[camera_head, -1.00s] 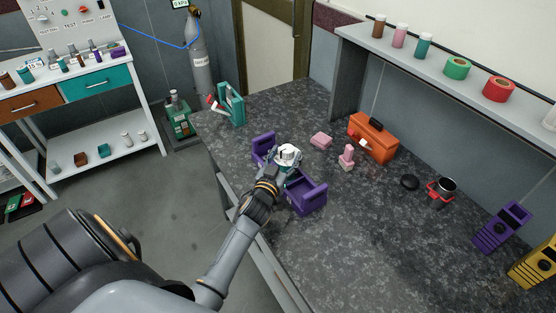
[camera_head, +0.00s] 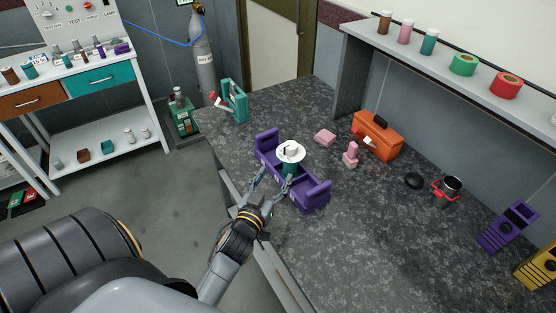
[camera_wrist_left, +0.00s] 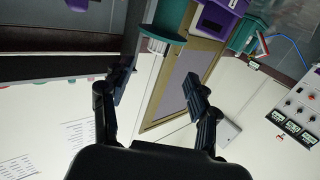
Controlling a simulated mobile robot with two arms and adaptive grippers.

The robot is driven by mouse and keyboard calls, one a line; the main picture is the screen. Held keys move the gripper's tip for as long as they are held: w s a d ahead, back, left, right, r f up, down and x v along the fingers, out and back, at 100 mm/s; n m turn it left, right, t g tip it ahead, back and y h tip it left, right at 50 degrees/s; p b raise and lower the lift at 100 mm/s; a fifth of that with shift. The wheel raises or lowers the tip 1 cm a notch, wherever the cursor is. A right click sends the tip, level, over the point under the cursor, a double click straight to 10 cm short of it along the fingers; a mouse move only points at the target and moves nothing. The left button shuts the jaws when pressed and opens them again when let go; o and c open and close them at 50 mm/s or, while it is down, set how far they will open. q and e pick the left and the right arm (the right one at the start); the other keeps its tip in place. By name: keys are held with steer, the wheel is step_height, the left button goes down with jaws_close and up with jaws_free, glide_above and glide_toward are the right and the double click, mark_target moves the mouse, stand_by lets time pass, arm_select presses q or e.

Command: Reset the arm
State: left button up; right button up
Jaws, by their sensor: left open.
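My left gripper (camera_head: 272,186) is open and empty at the front edge of the dark counter, pointing toward a purple holder (camera_head: 316,194). In the holder stands a teal cylinder (camera_head: 290,170) with a white round top (camera_head: 290,151). The fingers are near the cylinder's front side; the head view does not show contact. In the left wrist view the two spread fingers (camera_wrist_left: 160,92) have nothing between them, and a teal round piece (camera_wrist_left: 165,30) shows beyond them. My right gripper is not in view.
The dark counter (camera_head: 350,235) is clear at the front right. A pink block (camera_head: 325,137), a pink piece (camera_head: 350,155), an orange toolbox (camera_head: 377,138) and a small red-and-dark pot (camera_head: 447,187) stand farther back. A teal frame (camera_head: 235,100) stands at the far left corner.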

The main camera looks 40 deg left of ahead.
arm_select(q)
steer(key=s+d+f+g, duration=0.1)
steer(key=s+d+g, duration=0.1)
steer(key=s+d+f+m+g+h, duration=0.1)
steer(key=s+f+g, duration=0.1)
steer(key=s, duration=0.1)
steer(key=s+d+f+g+h, duration=0.1)
steer(key=s+d+f+g, duration=0.1)
steer(key=s+g, duration=0.1)
steer(key=shift+s+d+f, duration=0.1)
steer(key=shift+d, duration=0.2)
steer(key=s+d+f+m+g+h, duration=0.1)
steer(key=s+d+m+g, duration=0.2)
steer(key=s, duration=0.4)
steer(key=s+d+f+m+g+h, duration=0.1)
steer(key=s+d+g+h, duration=0.15)
steer(key=s+d, duration=0.35)
step_height(320, 180, down, 27)
steer(key=s+a+g, duration=0.1)
steer(key=s+g, duration=0.1)
steer(key=s, duration=0.1)
steer(key=s+a+f+g, duration=0.1)
steer(key=s+a+f, duration=0.2)
steer(key=s+f, duration=1.1)
steer(key=shift+s+f+y, duration=0.4)
steer(key=shift+s+y, duration=0.05)
steer(key=shift+s, duration=0.45)
